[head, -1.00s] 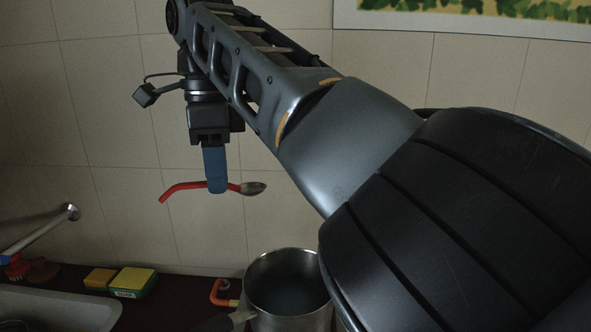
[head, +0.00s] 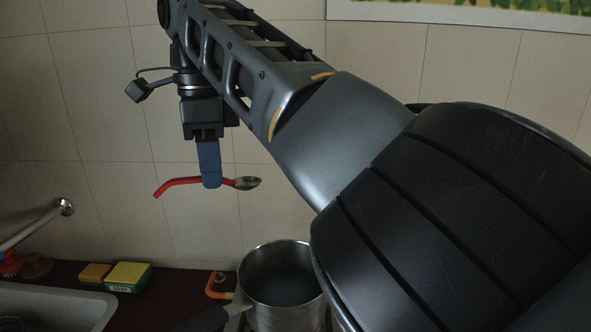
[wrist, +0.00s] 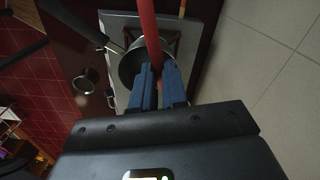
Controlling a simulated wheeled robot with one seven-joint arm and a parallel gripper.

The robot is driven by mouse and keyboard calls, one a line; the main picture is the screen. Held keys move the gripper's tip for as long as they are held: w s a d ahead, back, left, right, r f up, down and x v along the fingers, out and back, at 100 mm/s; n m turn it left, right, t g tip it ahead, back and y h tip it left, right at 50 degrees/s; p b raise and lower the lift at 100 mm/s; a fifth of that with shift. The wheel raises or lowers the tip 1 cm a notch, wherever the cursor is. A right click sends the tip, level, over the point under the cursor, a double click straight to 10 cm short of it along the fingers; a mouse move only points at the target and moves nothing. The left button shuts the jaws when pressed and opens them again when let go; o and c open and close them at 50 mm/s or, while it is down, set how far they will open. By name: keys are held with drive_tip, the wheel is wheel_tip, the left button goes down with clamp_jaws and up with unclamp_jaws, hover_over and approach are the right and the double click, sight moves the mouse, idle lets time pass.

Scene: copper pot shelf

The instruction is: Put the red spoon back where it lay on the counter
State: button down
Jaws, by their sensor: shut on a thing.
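The red spoon (head: 180,183) has a red handle and a grey metal bowl. It is held up in the air in front of the tiled wall, its bowl towards the right in the head view. My gripper (head: 211,183) has blue fingers pointing down and is shut on the spoon near where the handle meets the bowl. In the wrist view the red handle (wrist: 148,28) runs up from between the blue fingertips. The dark counter (head: 175,290) lies below, left of the pot; much of it is hidden by the pot and my arm.
A yellow and green sponge box (head: 128,277) and a smaller yellow sponge (head: 95,272) lie at the wall. A sink (head: 50,308) and faucet (head: 40,223) are at left.

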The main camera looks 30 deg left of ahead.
wheel_tip(320, 180, down, 6)
drive_tip(key=y, duration=0.1)
drive_tip(key=shift+s+d, duration=0.15)
drive_tip(key=shift+d, duration=0.2)
drive_tip(key=shift+d, duration=0.1)
